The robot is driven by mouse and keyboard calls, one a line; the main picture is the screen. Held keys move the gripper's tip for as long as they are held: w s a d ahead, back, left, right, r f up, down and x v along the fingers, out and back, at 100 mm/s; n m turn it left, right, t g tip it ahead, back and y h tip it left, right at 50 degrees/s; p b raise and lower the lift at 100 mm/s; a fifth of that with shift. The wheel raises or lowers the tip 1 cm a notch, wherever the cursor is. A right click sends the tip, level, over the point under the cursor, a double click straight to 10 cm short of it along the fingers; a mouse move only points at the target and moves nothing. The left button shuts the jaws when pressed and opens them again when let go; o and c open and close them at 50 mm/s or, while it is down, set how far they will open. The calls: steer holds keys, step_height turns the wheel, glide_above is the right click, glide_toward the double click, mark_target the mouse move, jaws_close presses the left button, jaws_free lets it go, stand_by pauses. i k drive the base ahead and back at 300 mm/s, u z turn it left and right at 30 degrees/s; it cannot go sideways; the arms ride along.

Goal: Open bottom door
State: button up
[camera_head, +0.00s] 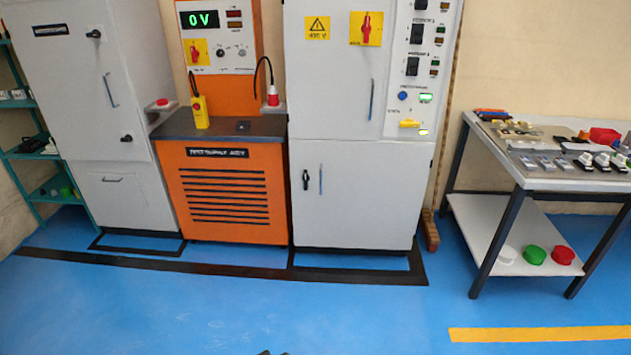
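The grey cabinet in the middle right has a lower door (365,215) that is shut flush with the cabinet front. A black latch (306,180) stands upright near its left edge, with a thin blue-grey vertical handle (321,179) just right of it. The upper door (335,95) of the same cabinet is also shut. The left grey cabinet has a small lower panel (125,198) with a horizontal handle, also shut. My gripper cannot be made out; only a small dark shape shows at the bottom edge, and I cannot tell what it is.
An orange unit (238,232) with a dark top stands left of the cabinet. A table (590,182) with parts and a lower shelf stands at the right. A teal shelf (38,152) is at far left. The blue floor (230,315) before the cabinets is clear.

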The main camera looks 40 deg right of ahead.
mark_target(360, 195)
steer(key=z, duration=0.1)
steer(key=i, duration=0.95)
steer(key=u, duration=0.05)
